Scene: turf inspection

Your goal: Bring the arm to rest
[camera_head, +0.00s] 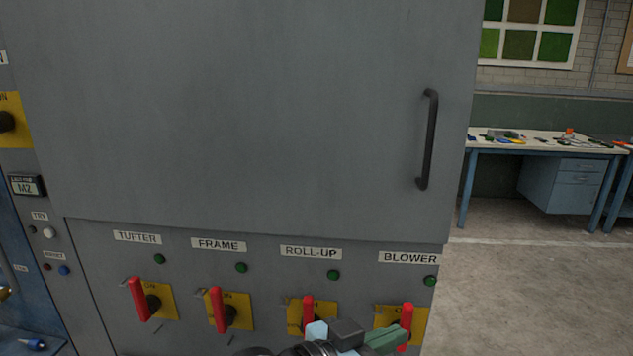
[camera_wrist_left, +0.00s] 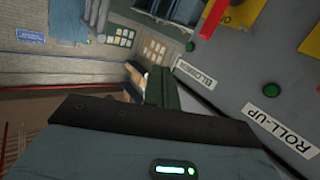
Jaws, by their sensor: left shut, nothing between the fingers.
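My left gripper (camera_head: 388,338) shows at the bottom of the head view, low in front of the grey cabinet, with its green fingers shut and empty. In the left wrist view its green finger (camera_wrist_left: 165,88) points away from the camera. It overlaps the lower part of the BLOWER switch plate, close to the upright red BLOWER handle (camera_head: 406,320). I cannot tell whether they touch. The red ROLL-UP handle (camera_head: 308,311) stands just left of the gripper and is partly covered by my wrist. My right gripper is not in view.
The grey cabinet (camera_head: 240,110) fills most of the head view, with a black door handle (camera_head: 428,140). The red TUFTER handle (camera_head: 138,300) and FRAME handle (camera_head: 217,310) stick out at the left. A cluttered workbench (camera_head: 545,146) stands behind right. The floor (camera_head: 530,290) right of the cabinet is clear.

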